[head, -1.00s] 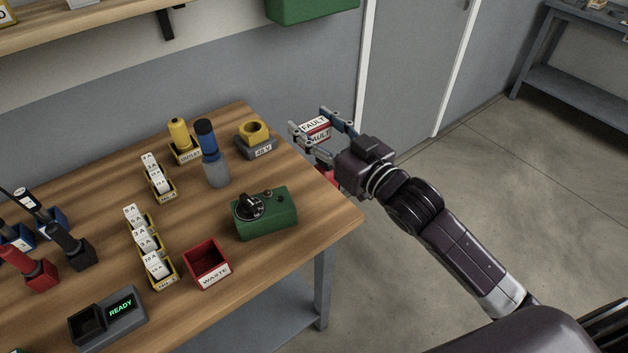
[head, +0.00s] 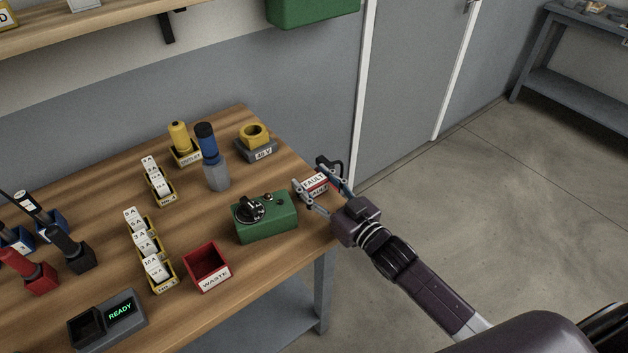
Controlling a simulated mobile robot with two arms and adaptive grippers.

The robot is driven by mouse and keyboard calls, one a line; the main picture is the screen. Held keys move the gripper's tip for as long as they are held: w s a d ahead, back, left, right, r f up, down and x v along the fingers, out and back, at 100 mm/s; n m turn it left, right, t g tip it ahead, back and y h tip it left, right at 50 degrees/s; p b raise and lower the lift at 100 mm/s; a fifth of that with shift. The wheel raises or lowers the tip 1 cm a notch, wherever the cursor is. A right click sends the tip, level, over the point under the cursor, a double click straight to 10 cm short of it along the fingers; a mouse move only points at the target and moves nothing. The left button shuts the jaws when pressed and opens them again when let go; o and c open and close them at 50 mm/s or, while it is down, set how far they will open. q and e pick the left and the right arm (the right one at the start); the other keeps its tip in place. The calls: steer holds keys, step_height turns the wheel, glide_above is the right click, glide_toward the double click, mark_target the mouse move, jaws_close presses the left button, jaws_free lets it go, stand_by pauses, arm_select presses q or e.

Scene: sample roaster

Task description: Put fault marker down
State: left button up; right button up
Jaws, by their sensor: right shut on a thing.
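The fault marker (head: 314,182) is a small white and red block lettered FAULT, at the right edge of the wooden table (head: 290,262). My right gripper (head: 322,188) is shut on it, with a finger on each side. The marker is low, at about the table top's height; I cannot tell whether its underside touches the wood. The gripper's arm comes in from the lower right. My left gripper is not in view.
A green box with a black knob (head: 265,217) stands just left of the marker. A yellow ring on a grey block (head: 254,140) is behind it. A red WASTE bin (head: 207,267) and a grey-and-blue bottle-like tool (head: 212,160) stand further left. Bare wood lies at the front right.

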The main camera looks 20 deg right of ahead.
steer(key=shift+f, duration=0.15)
steer(key=o, duration=1.2)
steer(key=shift+c, duration=0.2)
steer(key=shift+r, duration=0.25)
steer(key=b+v, duration=0.1)
steer(key=v, duration=0.9)
steer(key=shift+s+d+f, duration=0.1)
steer(key=shift+s, duration=0.2)
steer(key=shift+s+d+b, duration=0.25)
steer(key=shift+s+b, duration=0.05)
steer(key=shift+s, duration=0.4)
